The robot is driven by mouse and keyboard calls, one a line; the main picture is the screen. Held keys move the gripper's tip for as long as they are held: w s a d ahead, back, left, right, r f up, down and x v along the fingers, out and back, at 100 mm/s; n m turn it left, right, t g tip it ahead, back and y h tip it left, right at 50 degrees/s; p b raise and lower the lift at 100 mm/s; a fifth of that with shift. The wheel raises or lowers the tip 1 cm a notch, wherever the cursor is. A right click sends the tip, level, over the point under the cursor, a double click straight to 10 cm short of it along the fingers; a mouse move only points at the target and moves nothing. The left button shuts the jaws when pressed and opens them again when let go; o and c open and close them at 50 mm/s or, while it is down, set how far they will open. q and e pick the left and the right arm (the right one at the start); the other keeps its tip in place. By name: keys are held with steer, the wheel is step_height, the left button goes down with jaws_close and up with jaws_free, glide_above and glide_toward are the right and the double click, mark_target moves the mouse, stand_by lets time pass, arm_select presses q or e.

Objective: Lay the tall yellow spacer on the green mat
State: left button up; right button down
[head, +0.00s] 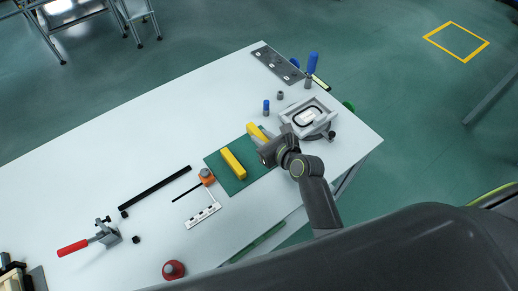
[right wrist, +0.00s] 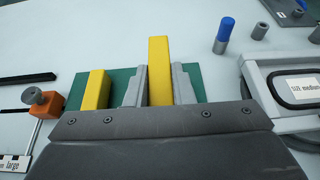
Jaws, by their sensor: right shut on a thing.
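My right gripper (head: 266,143) is shut on a yellow spacer (head: 256,131) at the mat's upper right corner. In the right wrist view this spacer (right wrist: 159,62) stands between the two grey fingers and reaches past their tips; its lower part is hidden. I cannot tell whether it touches the mat. A second yellow spacer (head: 233,164) lies on the green mat (head: 216,163); in the right wrist view it is left of the fingers (right wrist: 96,90) and looks shorter than the held one. My left gripper is not in view.
Right of the gripper is a grey fixture (head: 321,113) with a framed panel. A small blue-topped peg (head: 266,107) stands beyond the mat. Left of the mat are an orange block with a knob (head: 207,177) and a white gauge strip (head: 203,215).

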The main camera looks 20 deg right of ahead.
steer(key=shift+f+b, duration=0.55)
steer(key=shift+f, duration=1.85)
steer(key=shift+f, duration=0.1)
steer(key=c, duration=1.3)
jaws_free()
steer(key=shift+o, duration=0.2)
steer(key=shift+s+r, duration=0.1)
steer(key=shift+r, duration=0.1)
steer(key=v, duration=1.2)
steer(key=shift+f, duration=0.1)
